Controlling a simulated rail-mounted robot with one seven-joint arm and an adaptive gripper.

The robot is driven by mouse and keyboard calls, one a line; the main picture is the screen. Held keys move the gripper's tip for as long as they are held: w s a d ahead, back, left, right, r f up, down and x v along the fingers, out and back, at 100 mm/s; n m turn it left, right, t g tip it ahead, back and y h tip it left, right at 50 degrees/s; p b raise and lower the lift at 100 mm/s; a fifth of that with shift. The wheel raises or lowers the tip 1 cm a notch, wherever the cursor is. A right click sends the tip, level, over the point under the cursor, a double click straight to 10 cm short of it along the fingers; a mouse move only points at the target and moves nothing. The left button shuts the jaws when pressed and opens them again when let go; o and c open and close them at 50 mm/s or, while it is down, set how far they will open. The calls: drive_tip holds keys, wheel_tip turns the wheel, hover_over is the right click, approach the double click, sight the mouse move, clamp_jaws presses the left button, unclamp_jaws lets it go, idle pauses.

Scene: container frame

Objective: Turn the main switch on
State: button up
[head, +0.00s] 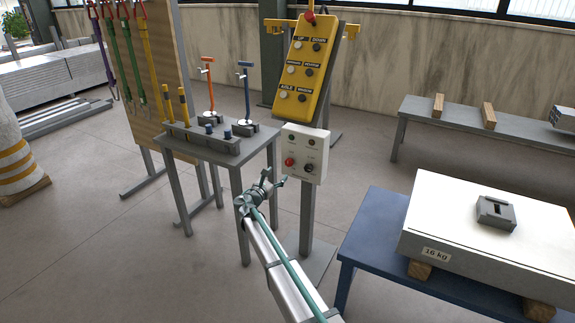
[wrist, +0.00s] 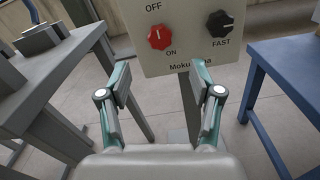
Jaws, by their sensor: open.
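The white control box (head: 305,147) is mounted on a grey post. Its red knob (head: 289,162) is at the lower left of its face. In the wrist view the red knob (wrist: 159,37) lies between the words OFF above and ON below right. Its white mark points up toward OFF. A black knob (wrist: 220,25) marked FAST is to its right. My gripper (head: 268,183) is just in front of and below left of the box. In the wrist view its fingers (wrist: 161,83) are spread, empty and apart from the knob, which appears above the gap between them.
A yellow button pendant (head: 304,68) hangs above the box. A grey table (head: 207,145) with tools stands left. A blue table (head: 370,231) bearing a white slab (head: 480,232) stands right. Free floor shows between the tables, around the post.

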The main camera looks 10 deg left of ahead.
sight(288, 164)
drive_tip(key=x, duration=1)
drive_tip(key=c, duration=1.1)
drive_tip(key=shift+c, duration=0.2)
